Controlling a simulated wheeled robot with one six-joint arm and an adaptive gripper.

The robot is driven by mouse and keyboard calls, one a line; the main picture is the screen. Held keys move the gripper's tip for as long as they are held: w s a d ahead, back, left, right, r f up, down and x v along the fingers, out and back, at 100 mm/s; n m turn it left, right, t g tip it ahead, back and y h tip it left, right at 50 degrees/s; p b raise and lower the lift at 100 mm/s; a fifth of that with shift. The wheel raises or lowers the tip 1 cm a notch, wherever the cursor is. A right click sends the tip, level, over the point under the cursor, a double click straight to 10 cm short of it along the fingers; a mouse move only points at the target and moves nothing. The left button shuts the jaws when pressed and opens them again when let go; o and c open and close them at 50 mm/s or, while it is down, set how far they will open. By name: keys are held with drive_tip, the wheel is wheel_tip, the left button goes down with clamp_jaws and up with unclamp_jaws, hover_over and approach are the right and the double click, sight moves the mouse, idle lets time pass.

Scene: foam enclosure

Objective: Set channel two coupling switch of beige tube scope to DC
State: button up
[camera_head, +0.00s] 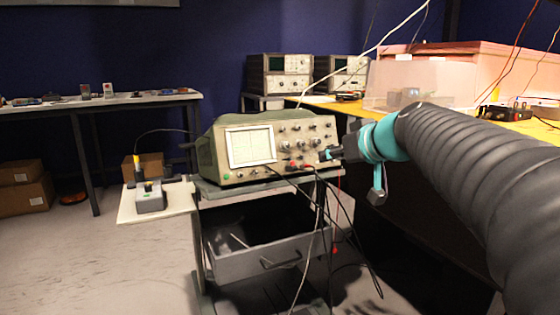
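The beige tube scope (226,152) stands on top of a grey cart, its front panel and pale screen (252,146) facing me. Rows of knobs and switches fill the right half of the panel. My gripper (328,154) is at the lower right part of that panel, reached by my dark ribbed arm from the right. The channel two coupling switch is too small to make out and may lie behind the fingertips. The finger opening cannot be seen.
Black and red leads hang from the scope's front, over the cart's grey drawer (262,260). A soldering stand (149,196) sits on a white side shelf. A yellow-topped bench with a pink foam box (450,75) is behind my arm.

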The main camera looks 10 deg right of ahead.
sight(306, 164)
drive_tip(key=x, duration=0.4)
drive_tip(key=r+p+x, duration=0.1)
drive_tip(key=x, duration=0.4)
drive_tip(key=w+x, duration=0.1)
drive_tip(key=x, duration=0.4)
drive_tip(key=shift+w+d+r, duration=0.15)
drive_tip(key=shift+d+r, duration=0.2)
clamp_jaws()
